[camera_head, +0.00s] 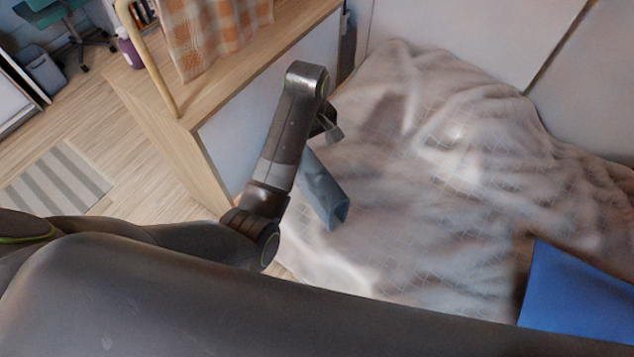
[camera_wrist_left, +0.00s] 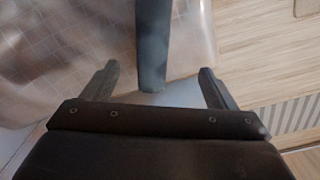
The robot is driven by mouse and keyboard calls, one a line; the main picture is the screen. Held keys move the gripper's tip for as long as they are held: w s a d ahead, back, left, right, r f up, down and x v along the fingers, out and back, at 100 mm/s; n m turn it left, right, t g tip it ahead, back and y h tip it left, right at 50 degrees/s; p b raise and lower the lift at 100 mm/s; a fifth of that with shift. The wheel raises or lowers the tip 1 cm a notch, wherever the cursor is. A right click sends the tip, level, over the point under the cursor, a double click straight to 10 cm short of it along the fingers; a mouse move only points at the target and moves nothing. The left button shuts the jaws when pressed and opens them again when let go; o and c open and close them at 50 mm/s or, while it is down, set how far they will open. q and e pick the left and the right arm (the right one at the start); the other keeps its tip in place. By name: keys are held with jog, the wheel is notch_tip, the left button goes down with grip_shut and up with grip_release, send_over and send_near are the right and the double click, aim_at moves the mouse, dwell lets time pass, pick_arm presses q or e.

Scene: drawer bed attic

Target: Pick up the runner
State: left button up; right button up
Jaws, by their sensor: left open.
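My right gripper is not in view.
A rumpled pale checked blanket (camera_head: 430,180) covers the bed. A wooden ledge (camera_head: 240,85) with an orange checked cloth (camera_head: 215,35) and a curved rail (camera_head: 150,65) stands at the left. A blue item (camera_head: 575,300) lies at lower right. A striped rug (camera_head: 55,182) is on the floor.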

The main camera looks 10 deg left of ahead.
aim_at(319, 169)
pick_arm(q)
jog(key=f, duration=0.3)
jog(key=d+f, duration=0.1)
jog(key=f, duration=0.3)
jog(key=w+f+b, duration=0.1)
jog(key=f, duration=0.2)
jog(key=shift+w+d+f, duration=0.1)
jog(key=shift+d+f, duration=0.1)
jog(key=shift+d, duration=0.2)
jog(key=shift+a+f, duration=0.15)
jog(key=shift+f, duration=1.2)
jog(key=shift+a+f, duration=0.1)
jog(key=shift+f, duration=1.25)
jog(key=c, duration=1.1)
jog(key=shift+c, duration=0.7)
jog(key=shift+r, duration=0.15)
